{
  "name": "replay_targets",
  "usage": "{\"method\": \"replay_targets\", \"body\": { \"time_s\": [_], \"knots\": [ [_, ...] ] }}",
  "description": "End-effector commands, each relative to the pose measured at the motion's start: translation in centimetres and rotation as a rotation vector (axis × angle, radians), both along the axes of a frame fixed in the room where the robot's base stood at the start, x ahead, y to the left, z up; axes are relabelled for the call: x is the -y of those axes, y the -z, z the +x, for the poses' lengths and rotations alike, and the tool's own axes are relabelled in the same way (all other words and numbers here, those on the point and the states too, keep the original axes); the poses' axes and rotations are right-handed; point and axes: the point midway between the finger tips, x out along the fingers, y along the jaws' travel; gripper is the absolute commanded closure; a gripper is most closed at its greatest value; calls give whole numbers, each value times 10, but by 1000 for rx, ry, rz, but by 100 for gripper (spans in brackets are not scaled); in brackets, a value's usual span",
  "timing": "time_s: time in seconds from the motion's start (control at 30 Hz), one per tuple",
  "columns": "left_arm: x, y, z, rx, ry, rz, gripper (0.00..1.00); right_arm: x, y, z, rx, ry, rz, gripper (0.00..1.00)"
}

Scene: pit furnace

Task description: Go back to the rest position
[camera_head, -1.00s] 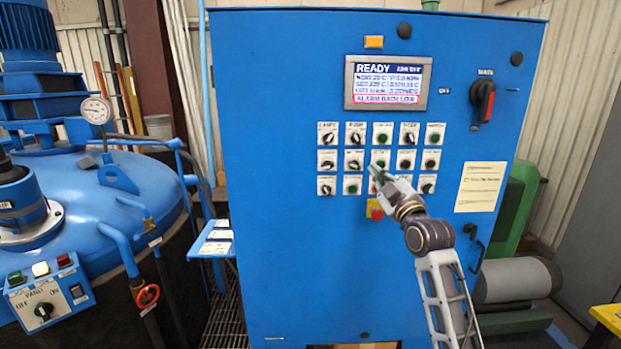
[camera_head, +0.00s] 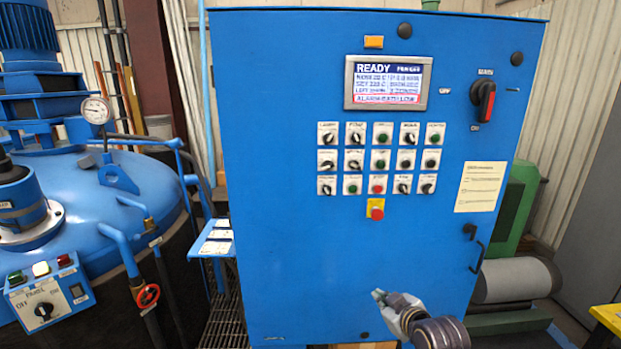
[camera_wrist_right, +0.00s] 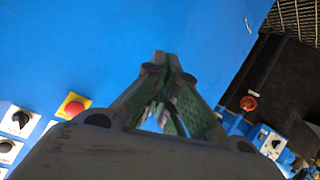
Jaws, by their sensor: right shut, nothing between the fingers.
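My right gripper (camera_head: 380,296) is low in front of the blue control cabinet (camera_head: 280,250), below the buttons and the red emergency stop (camera_head: 377,213). It is shut and empty, and its fingertips meet in the right wrist view (camera_wrist_right: 163,62). In that view the emergency stop (camera_wrist_right: 74,108) lies to the left of the fingers, apart from them. My left gripper is not in view.
A blue furnace vessel (camera_head: 100,185) with a small panel (camera_head: 45,300) stands at left.

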Motion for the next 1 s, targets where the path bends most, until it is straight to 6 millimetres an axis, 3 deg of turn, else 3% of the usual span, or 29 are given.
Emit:
{"method": "replay_targets", "body": {
  "time_s": [0.2, 0.5, 0.7, 1.0],
  "knots": [
    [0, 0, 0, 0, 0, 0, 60, 6, 51, -54, -184, 62, 35, 100],
    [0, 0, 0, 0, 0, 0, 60, 16, 105, -133, -424, 174, 72, 100],
    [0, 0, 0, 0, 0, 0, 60, 23, 129, -185, -568, 255, 86, 100],
    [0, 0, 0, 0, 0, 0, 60, 29, 144, -230, -683, 331, 91, 100]
  ]
}}
